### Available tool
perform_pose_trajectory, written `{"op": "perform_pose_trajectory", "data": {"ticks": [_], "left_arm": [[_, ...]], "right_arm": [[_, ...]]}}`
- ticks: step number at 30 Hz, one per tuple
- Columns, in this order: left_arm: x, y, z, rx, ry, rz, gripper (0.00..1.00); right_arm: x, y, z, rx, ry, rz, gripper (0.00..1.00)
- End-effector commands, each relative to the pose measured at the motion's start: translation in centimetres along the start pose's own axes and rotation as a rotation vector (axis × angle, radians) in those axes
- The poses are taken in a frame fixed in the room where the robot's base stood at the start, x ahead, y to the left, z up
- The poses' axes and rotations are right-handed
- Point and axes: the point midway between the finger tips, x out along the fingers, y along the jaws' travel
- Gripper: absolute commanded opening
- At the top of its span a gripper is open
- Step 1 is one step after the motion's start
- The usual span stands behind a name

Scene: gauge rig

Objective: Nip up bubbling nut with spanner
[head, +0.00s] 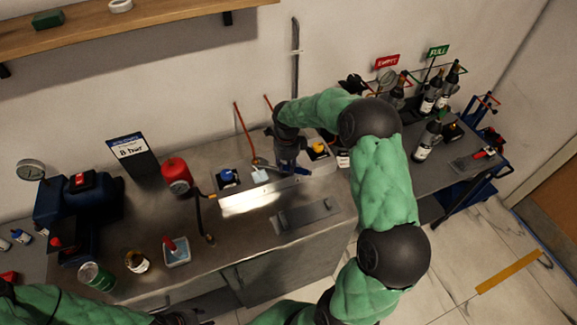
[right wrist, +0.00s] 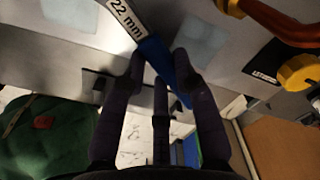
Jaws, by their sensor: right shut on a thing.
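My right gripper (head: 288,160) is low over the back of the metal bench, beside the pipes. In the right wrist view, its fingers (right wrist: 158,85) are shut on a blue spanner (right wrist: 153,52) with a white "22 mm" label. The spanner slants up to the left; its far end is out of that view. An orange-brown pipe (right wrist: 278,18) and a yellow knob (right wrist: 298,73) are to its right, apart from it. Orange pipes (head: 243,130) rise left of the gripper in the head view. I cannot make out the nut or any bubbles.
A tub with a red-handled brush (head: 176,252), a jar (head: 137,261) and a green can (head: 96,277) are in front. Dark bottles (head: 428,140) stand at the right. A flat plate (head: 305,215) lies near the front edge.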

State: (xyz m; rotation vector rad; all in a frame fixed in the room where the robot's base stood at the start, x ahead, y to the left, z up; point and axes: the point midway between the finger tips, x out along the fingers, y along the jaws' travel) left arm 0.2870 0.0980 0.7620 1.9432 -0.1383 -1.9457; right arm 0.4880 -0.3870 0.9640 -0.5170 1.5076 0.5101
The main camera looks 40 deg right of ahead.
Motion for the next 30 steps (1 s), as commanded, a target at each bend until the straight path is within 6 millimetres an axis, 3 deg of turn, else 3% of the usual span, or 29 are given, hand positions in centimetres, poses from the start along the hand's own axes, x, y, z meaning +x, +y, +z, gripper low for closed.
{"op": "perform_pose_trajectory", "data": {"ticks": [16, 17, 19, 30], "left_arm": [[0.08, -0.03, 0.00, 0.000, 0.000, 0.000, 0.40], [0.08, -0.03, 0.00, 0.000, 0.000, 0.000, 0.40], [0.07, -0.03, 0.00, 0.000, 0.000, 0.000, 0.40], [0.42, -0.15, -0.01, 0.000, 0.000, 0.000, 0.40]], "right_arm": [[-0.08, -0.06, 0.49, 0.001, -0.001, -0.002, 0.00], [-0.08, -0.06, 0.49, 0.001, -0.001, -0.002, 0.21], [-0.08, -0.06, 0.48, 0.001, -0.001, -0.001, 0.01], [-0.03, 0.44, 0.57, 0.040, -0.001, -0.002, 0.00]]}}
